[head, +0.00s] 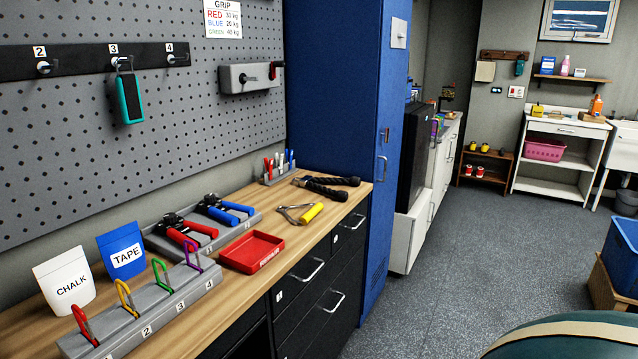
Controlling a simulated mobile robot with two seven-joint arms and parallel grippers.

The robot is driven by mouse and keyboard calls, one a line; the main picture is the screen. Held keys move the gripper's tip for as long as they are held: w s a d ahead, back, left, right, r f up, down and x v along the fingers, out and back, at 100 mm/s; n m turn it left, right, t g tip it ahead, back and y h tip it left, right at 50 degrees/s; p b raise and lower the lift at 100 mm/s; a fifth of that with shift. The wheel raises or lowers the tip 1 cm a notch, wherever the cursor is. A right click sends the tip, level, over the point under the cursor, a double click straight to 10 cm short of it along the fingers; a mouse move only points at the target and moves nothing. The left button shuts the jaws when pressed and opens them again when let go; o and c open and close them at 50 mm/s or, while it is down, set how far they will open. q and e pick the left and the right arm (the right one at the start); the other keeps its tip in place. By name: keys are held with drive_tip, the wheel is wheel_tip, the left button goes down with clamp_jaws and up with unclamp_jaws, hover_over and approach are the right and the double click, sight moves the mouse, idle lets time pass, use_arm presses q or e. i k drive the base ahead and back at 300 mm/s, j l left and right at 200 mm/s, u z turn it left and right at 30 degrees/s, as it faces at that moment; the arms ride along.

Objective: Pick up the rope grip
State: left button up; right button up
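A black rope-like piece with two thick ends, which looks like the rope grip (326,187), lies on the wooden bench top (222,262) near its far right end, close to the blue cabinet. Its two strands spread toward the right. It lies behind a hand gripper with a yellow handle (311,213), and the two appear apart. Neither of my grippers is in view.
A red tray (251,251), a grey stand holding red-handled (190,234) and blue-handled (226,211) grippers, and a numbered rack (140,313) with coloured clips crowd the bench. A tall blue cabinet (333,110) borders its far end. Open floor (462,248) lies to the right.

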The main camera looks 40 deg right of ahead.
sight(307, 181)
drive_tip(key=i+l+u, duration=0.2)
drive_tip(key=l, duration=0.5)
drive_tip(key=l+u, duration=0.15)
drive_tip(key=l, duration=0.55)
drive_tip(key=l+u, duration=0.2)
drive_tip(key=l, duration=0.5)
drive_tip(key=l+u, duration=0.2)
drive_tip(key=l, duration=0.5)
drive_tip(key=k+l+u, duration=0.2)
drive_tip(key=l, duration=0.5)
drive_tip(key=l+u, duration=0.15)
drive_tip(key=l, duration=0.6)
